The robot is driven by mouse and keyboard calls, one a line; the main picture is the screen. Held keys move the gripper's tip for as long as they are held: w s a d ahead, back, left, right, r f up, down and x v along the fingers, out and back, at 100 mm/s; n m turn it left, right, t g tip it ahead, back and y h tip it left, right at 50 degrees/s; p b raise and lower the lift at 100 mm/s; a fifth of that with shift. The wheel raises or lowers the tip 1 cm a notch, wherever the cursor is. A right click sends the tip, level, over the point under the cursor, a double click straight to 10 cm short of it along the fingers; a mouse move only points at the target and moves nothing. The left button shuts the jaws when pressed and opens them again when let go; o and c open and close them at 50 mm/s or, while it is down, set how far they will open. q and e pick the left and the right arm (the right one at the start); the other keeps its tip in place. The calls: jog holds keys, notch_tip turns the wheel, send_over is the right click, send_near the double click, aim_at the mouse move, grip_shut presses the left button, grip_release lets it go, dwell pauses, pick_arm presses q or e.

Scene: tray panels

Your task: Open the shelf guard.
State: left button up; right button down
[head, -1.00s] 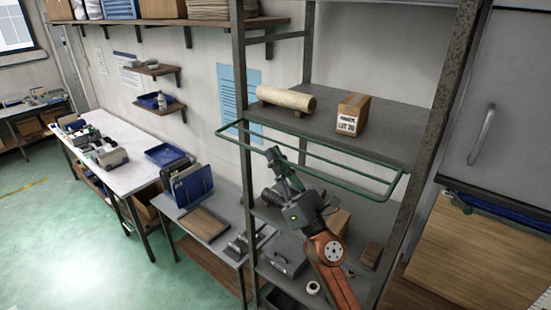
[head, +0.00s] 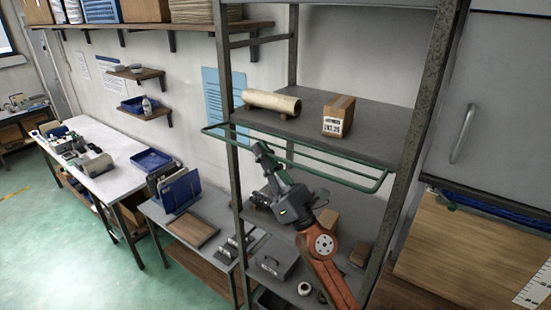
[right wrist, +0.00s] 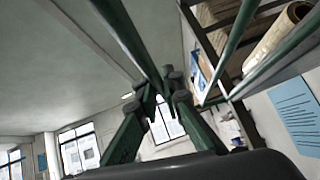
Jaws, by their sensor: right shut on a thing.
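The shelf guard (head: 335,178) is a green rectangular bar frame. It sticks out from the front of the upper shelf, roughly level with the board. My right gripper (head: 262,149), on an orange and grey arm, is shut on the guard's front bar, left of its middle. In the right wrist view the green bar (right wrist: 130,40) runs down into the closed fingertips (right wrist: 166,85). The exact contact is partly hidden by the fingers. My left gripper is not in view.
The upper shelf (head: 385,145) holds a brown roll (head: 270,103) and a labelled carton (head: 338,117). Shelf posts (head: 410,150) stand at both sides. Boxes and a tape roll (head: 304,289) sit lower. A grey cabinet (head: 500,100) is at right.

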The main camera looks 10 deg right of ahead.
jog(key=shift+d+r, duration=0.1)
jog(key=shift+r, duration=0.55)
jog(key=shift+w+r+p, duration=0.1)
jog(key=shift+r+p, duration=0.15)
jog(key=shift+p, duration=0.05)
jog(key=c, duration=2.1)
grip_release()
jog(key=shift+d, duration=0.1)
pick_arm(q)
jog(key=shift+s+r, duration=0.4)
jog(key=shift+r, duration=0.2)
pick_arm(e)
jog(key=shift+o, duration=0.3)
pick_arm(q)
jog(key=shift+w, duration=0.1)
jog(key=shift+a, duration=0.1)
pick_arm(e)
jog(key=v, duration=1.2)
